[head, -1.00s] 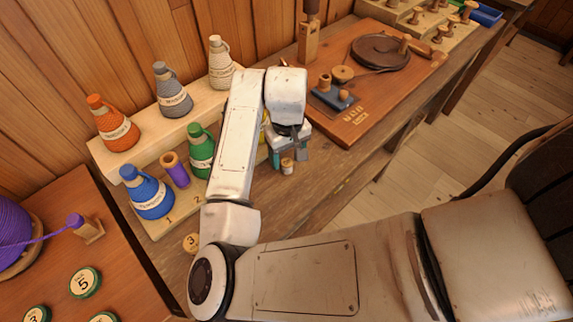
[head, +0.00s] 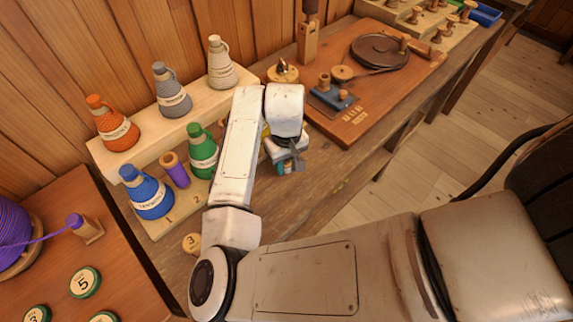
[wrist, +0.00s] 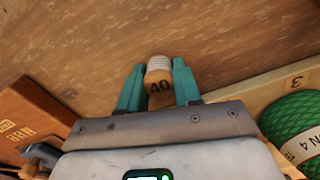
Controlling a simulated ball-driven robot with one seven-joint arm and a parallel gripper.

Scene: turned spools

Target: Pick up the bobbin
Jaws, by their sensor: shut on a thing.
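The bobbin (wrist: 159,78) is a small wooden spool with a pale wound band and a "40" on its end. In the wrist view it sits between the two teal fingers of my gripper (wrist: 159,88), which is shut on it. In the head view my gripper (head: 287,167) is over the front part of the wooden bench, right of the green cone. There the bobbin is mostly hidden by the fingers and wrist. Whether it touches the bench is hard to tell.
Left of my arm stand a green cone (head: 203,155), a purple spool (head: 175,170) and a blue cone (head: 148,195). Orange, grey and cream cones stand on a raised step behind. A board (head: 355,125) with a dark disc lies to the right. Bench front is mostly clear.

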